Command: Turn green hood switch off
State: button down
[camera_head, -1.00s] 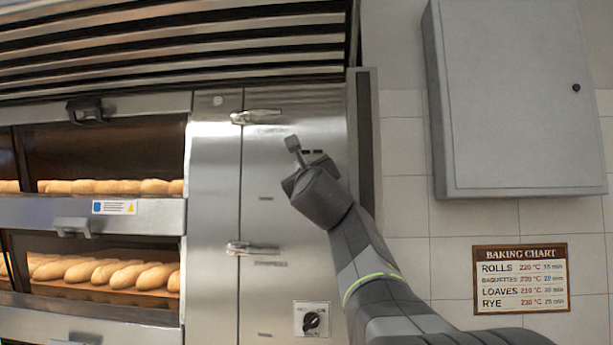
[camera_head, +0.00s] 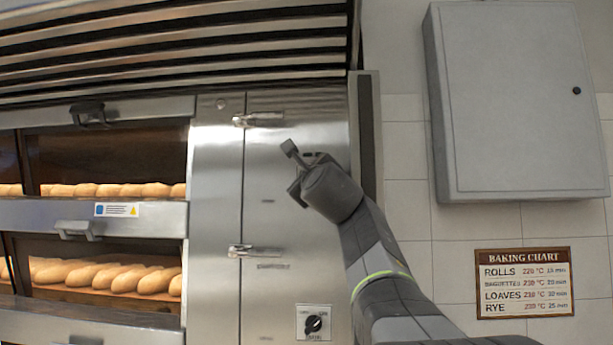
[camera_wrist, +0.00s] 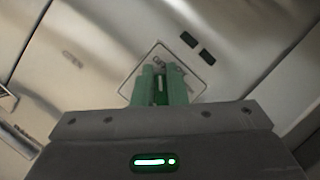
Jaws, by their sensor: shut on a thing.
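In the wrist view, the green hood switch (camera_wrist: 160,90) stands on a small square plate (camera_wrist: 137,92) on the steel oven front. My gripper (camera_wrist: 161,75) has its two fingers, greenish in this view, on either side of the switch and is shut on it. The fingers hide most of the switch, so its exact setting cannot be told. In the head view, my gripper (camera_head: 297,190) is at the steel panel right of the ovens, below the louvred hood. My wrist hides the switch there.
Latch handles (camera_head: 258,119) and (camera_head: 253,251) stick out from the steel panel. A black rotary knob (camera_head: 314,323) sits below. Bread-filled decks (camera_head: 100,190) are at left. A grey wall cabinet (camera_head: 520,100) and a baking chart (camera_head: 523,283) are at right.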

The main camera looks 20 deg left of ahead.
jog(key=shift+w+f, duration=0.25)
jog(key=shift+f, duration=0.25)
jog(key=c, duration=1.5)
grip_release()
jog(key=shift+s+r, duration=0.1)
jog(key=shift+s, duration=0.05)
jog(key=shift+o, duration=0.2)
jog(key=b+v, duration=0.4)
jog(key=v, duration=0.9)
jog(key=shift+s+d, duration=0.15)
jog(key=shift+d, duration=0.2)
jog(key=shift+r, duration=0.1)
